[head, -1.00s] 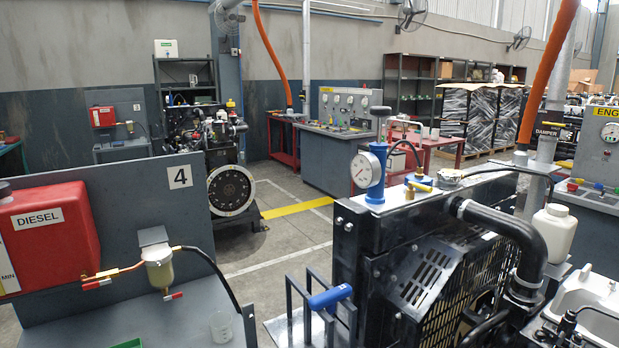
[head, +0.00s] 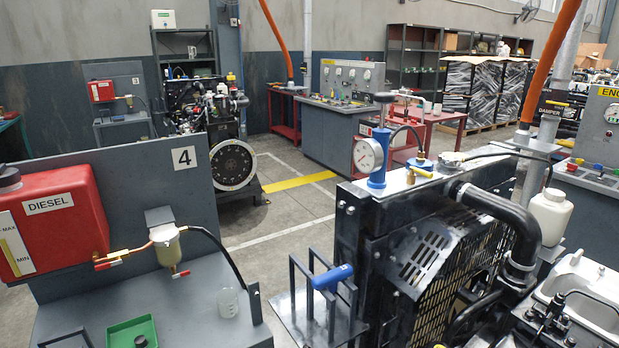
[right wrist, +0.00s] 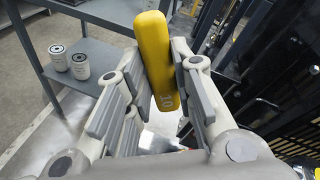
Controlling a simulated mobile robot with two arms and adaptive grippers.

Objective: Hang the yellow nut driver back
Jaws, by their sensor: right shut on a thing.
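The driver's shaft cannot be made out. In the head view, an upright dark metal rack (head: 312,290) stands beside the radiator, and a blue-handled tool (head: 332,277) rests across its upper part. Neither gripper shows in the head view, and my left gripper is not in view.
The black radiator and engine (head: 420,260) fill the right front. A grey bench (head: 185,305) with a red diesel tank (head: 55,220), green tray (head: 132,332) and beaker (head: 228,303) stands at left. Two white filters (right wrist: 80,66) sit on a grey shelf.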

